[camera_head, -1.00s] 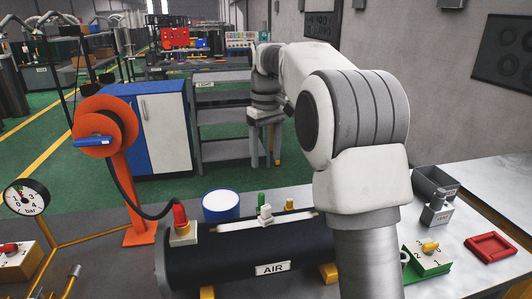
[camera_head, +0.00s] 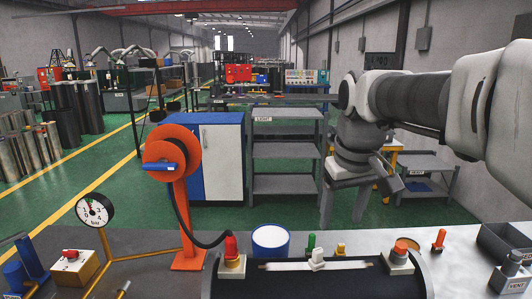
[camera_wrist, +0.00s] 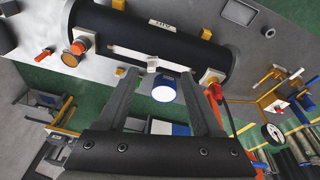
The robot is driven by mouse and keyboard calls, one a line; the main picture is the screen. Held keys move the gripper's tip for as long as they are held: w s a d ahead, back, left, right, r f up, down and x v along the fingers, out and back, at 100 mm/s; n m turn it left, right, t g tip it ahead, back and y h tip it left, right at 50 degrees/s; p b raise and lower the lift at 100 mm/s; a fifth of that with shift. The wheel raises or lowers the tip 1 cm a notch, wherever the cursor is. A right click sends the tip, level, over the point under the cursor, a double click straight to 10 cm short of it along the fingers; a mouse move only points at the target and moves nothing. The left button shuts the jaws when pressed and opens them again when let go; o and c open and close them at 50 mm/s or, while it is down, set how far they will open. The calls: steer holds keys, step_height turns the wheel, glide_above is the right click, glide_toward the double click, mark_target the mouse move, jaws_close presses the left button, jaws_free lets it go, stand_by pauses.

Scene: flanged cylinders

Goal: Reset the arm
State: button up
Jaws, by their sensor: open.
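My gripper (camera_head: 358,200) hangs in the air at the end of my raised arm, right of centre in the head view, with its fingers pointing down. In the wrist view its two grey fingers (camera_wrist: 159,78) are spread apart and nothing is held between them. The black AIR cylinder (camera_head: 310,284) lies on the bench, low in the head view. It also stretches across the top of the wrist view (camera_wrist: 180,40), beyond the fingertips. A white-topped blue round container (camera_head: 270,240) stands behind the cylinder; the wrist view shows it between the fingers (camera_wrist: 164,92).
An orange hose reel (camera_head: 174,162) and a pressure gauge (camera_head: 94,210) stand on the left. A blue-and-white cabinet (camera_head: 217,160) and grey LIGHT shelves (camera_head: 285,165) are behind. Green floor is open beyond the bench.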

steer(key=s+f+m+t, duration=0.1)
steer(key=s+f, duration=0.2)
steer(key=s, duration=0.5)
steer(key=s+f+m+t, duration=0.1)
steer(key=s+f, duration=0.3)
steer(key=s, duration=0.4)
steer(key=shift+s+f+t, duration=0.15)
steer(key=shift+t, duration=0.25)
steer(key=shift+d, duration=0.1)
steer(key=shift+c, duration=1.3)
